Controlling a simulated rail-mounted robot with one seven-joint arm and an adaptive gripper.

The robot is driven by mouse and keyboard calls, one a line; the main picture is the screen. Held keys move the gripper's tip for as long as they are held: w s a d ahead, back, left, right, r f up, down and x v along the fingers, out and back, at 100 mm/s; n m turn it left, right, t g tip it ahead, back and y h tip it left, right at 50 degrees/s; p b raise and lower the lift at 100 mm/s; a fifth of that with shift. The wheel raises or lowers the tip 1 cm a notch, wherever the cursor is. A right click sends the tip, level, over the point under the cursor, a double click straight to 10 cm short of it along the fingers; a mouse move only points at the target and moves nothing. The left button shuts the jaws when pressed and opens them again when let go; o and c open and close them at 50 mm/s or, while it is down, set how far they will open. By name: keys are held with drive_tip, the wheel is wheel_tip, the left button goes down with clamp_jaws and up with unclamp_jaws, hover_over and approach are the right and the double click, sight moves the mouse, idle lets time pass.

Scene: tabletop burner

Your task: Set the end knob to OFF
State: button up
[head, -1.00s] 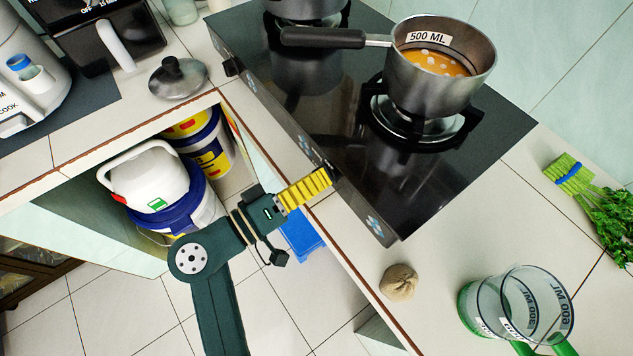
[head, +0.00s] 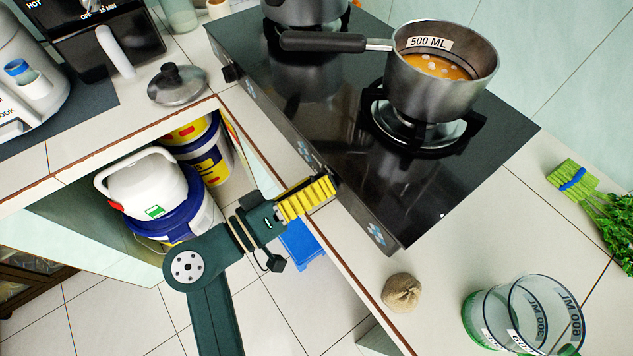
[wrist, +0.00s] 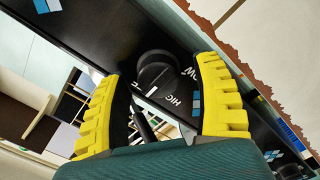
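The black stove (head: 350,150) has a dark front panel with knobs. In the wrist view, a round black knob (wrist: 156,78) with a raised grip sits on the panel between my two yellow-padded fingers. Partly covered labels show around it, including "HIG" and a "W". I cannot tell which mark the knob points at. My gripper (head: 332,182) is at the panel's right part in the head view and hides this knob there. In the wrist view my gripper (wrist: 164,68) is open, with gaps between the fingers and the knob. Another knob (head: 232,73) shows at the panel's left end.
A saucepan (head: 440,85) marked 500 ML, with orange contents, stands on the right burner, its handle pointing left. A second pot (head: 305,10) is behind it. A pot lid (head: 178,88), a brown lump (head: 401,292) and measuring cups (head: 530,315) lie on the counter.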

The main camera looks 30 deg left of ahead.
drive_tip(key=shift+s, duration=0.1)
drive_tip(key=v, duration=1.2)
